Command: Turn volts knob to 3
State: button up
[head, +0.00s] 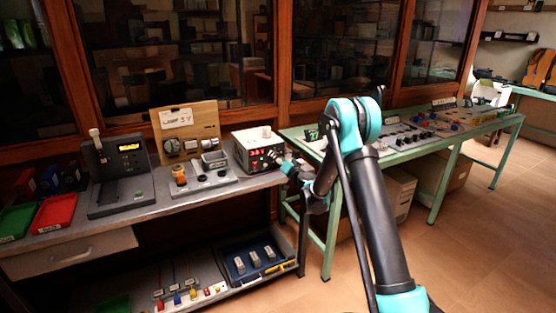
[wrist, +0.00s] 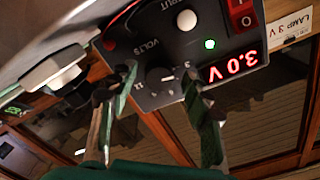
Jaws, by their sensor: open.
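The power supply (head: 243,143) is a light metal box on the grey bench in the head view, with red digits on its dark front. In the wrist view its panel appears upside down, with the black volts knob (wrist: 158,79), a lit green lamp (wrist: 210,44) and a red display (wrist: 234,66) reading 3.0 V. My gripper (wrist: 161,73) is open at the panel, one green finger on each side of the knob, apart from it. In the head view, my gripper (head: 283,163) covers the right part of the box's front.
A wooden board (head: 205,117) with a "LAMP 3 V" card stands left of the supply. A grey tray with sockets (head: 215,181) lies in front of it. A dark instrument (head: 120,190) stands farther left. A green table (head: 320,150) with small devices is at right.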

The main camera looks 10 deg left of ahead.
jog(key=v, duration=1.2)
